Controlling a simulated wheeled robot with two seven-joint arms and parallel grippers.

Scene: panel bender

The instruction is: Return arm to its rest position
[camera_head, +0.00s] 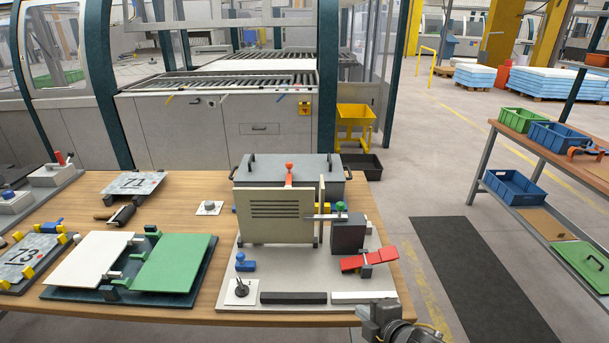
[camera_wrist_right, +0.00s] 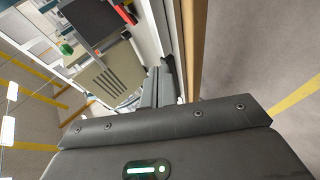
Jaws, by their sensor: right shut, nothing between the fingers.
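My right gripper (camera_head: 374,316) shows at the bottom of the head view, at the front edge of the wooden table (camera_head: 225,190), right of the middle. In the right wrist view its two dark fingers (camera_wrist_right: 157,88) lie together with nothing between them. The gripper is apart from the fixture on the table. The fixture has a grey base plate (camera_head: 270,275), an upright beige slotted panel (camera_head: 275,213) and a red handle (camera_head: 369,260). The panel also shows tilted in the right wrist view (camera_wrist_right: 105,75). My left gripper is out of view.
A green plate (camera_head: 173,263) and a white plate (camera_head: 90,260) lie on a dark board at left. A lidded grey box (camera_head: 300,170) stands behind the panel. A shelf with bins (camera_head: 555,135) stands at right. Floor with a dark mat (camera_head: 475,275) lies between.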

